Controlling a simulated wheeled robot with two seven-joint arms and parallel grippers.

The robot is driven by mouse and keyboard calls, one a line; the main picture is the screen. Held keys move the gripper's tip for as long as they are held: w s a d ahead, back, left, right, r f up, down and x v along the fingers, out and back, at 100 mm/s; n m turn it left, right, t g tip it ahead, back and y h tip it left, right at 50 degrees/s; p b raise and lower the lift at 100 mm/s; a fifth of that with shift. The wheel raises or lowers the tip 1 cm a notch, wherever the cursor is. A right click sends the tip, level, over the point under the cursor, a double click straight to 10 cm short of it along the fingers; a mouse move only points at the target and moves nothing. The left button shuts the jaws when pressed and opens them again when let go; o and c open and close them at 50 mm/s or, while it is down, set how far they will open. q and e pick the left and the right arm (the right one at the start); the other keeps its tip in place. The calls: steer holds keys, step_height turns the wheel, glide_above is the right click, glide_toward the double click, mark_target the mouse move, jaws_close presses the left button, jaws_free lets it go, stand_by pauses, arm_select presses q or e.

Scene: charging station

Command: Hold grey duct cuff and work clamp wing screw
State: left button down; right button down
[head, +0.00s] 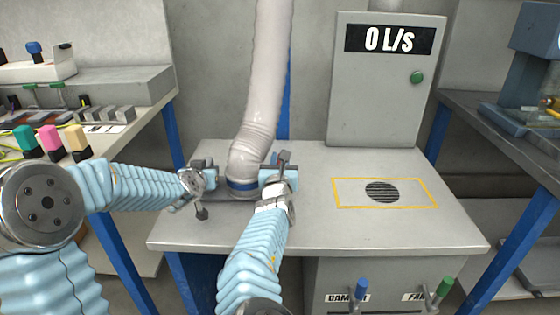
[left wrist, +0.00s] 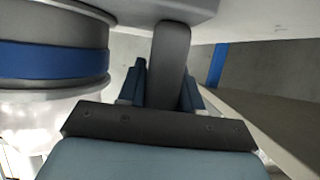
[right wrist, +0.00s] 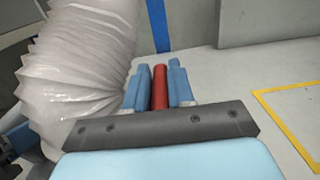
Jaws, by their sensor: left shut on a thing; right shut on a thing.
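The pale ribbed duct (head: 262,90) hangs down to the table and ends in the grey duct cuff (head: 240,194) with a blue band, also seen at left in the left wrist view (left wrist: 50,95). My left gripper (head: 206,174) is at the cuff's left side, shut on a dark grey bar (left wrist: 171,60) that looks like the cuff's grip. My right gripper (head: 280,170) is at the duct's right side, shut on a red bar, apparently the clamp wing screw (right wrist: 160,88). The clamp itself is mostly hidden by the gripper.
The grey table (head: 330,235) has a yellow-outlined grille (head: 382,192) at right. Behind stands a grey cabinet (head: 375,120) with a display reading 0 L/s and a green button (head: 416,77). Blue and green damper and fan handles are below. A cluttered bench (head: 120,90) stands at left.

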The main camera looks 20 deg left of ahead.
steer(key=shift+f, duration=0.15)
steer(key=c, duration=1)
jaws_free()
steer(key=shift+c, duration=0.2)
steer(key=v, duration=1.2)
